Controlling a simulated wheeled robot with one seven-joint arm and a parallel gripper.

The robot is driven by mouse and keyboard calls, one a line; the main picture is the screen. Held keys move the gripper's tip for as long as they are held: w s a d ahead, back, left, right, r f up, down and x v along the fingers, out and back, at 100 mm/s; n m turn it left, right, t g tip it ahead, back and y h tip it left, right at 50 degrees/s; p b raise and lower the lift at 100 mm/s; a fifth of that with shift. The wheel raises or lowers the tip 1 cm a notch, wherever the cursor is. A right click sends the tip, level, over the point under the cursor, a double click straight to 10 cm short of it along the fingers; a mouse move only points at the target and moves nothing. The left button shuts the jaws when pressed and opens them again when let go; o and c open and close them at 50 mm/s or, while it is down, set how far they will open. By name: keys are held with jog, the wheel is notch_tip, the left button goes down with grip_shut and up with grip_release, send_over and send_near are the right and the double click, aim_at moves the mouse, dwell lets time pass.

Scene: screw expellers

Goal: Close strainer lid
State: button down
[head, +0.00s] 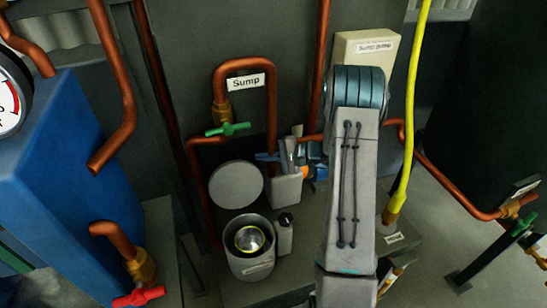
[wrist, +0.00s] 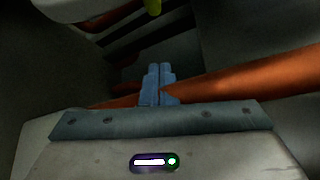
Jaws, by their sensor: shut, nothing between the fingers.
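The strainer is a grey round pot (head: 239,264) at lower centre in the head view, with a yellowish ring-shaped part inside. Its round grey lid (head: 236,184) stands raised behind the opening, so the strainer is open. My gripper (head: 258,157) is just above and right of the lid, its blue fingers pointing left. They look apart from the lid, though the exact gap is hard to tell. In the wrist view the fingers (wrist: 157,85) are together with nothing between them. I cannot make out the lid for certain in the wrist view.
A copper pipe (head: 271,95) with a green valve handle (head: 228,129) rises behind my gripper. Another copper pipe (wrist: 240,87) passes close to the fingers. A small black-knobbed fitting (head: 285,237) stands right of the strainer. A blue housing (head: 90,180) is at left.

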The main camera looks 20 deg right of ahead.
jog(key=a, duration=0.1)
jog(key=s+a, duration=0.1)
jog(key=a, duration=0.3)
jog(key=shift+s+r, duration=0.2)
jog(key=shift+r, duration=0.15)
jog(key=shift+d+b, duration=0.1)
jog(key=shift+b, duration=0.6)
